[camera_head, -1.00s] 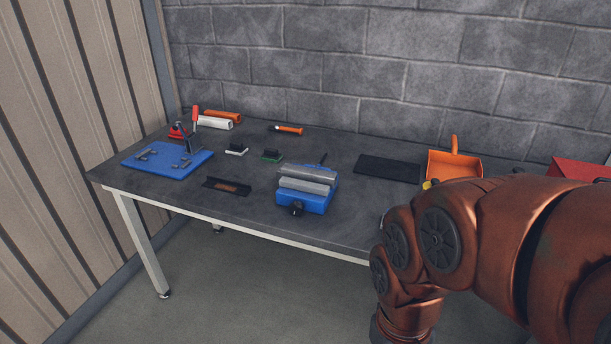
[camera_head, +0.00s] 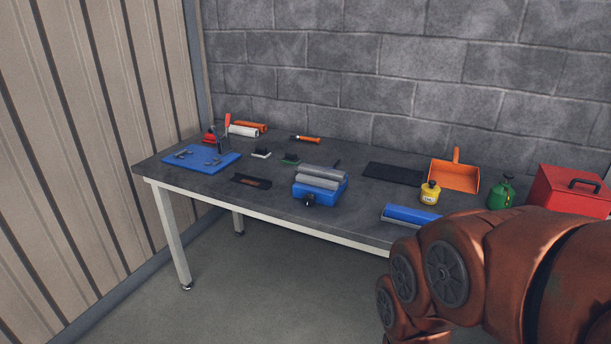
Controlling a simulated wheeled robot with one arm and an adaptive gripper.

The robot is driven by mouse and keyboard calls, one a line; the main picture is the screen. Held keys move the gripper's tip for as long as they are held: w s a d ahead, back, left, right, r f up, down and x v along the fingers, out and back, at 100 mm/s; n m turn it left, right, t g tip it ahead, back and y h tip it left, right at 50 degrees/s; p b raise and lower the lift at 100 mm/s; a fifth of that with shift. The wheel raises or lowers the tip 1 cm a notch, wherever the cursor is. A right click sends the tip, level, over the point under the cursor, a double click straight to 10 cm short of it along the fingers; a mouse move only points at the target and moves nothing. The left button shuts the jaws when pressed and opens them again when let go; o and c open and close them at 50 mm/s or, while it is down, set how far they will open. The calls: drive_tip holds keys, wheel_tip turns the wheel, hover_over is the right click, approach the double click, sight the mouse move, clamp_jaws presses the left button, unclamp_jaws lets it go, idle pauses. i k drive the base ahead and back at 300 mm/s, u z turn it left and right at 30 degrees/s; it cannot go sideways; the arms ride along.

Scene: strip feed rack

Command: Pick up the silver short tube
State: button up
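I cannot single out a silver short tube for certain. Small grey metal pieces (camera_head: 184,154) lie on the blue board (camera_head: 222,163) at the left of the table, too small to tell apart. A blue unit (camera_head: 322,194) with two grey cylinders (camera_head: 322,173) on top stands near the middle of the front edge. My gripper is out of view; only my copper-coloured arm shows at the lower right.
The dark table (camera_head: 245,204) also bears white and orange rolls (camera_head: 243,131), an orange-handled tool (camera_head: 306,139), a black mat (camera_head: 393,173), an orange dustpan (camera_head: 454,176), a yellow can (camera_head: 430,194), a green can (camera_head: 501,194), a red toolbox (camera_head: 568,190) and a blue-topped item (camera_head: 410,214).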

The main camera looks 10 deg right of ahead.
sight(326, 173)
drive_tip(key=u, duration=0.8)
drive_tip(key=i, duration=0.9)
drive_tip(key=u, duration=0.65)
drive_tip(key=i, duration=1)
drive_tip(key=z, duration=1.15)
drive_tip(key=i, duration=0.75)
drive_tip(key=z, duration=0.85)
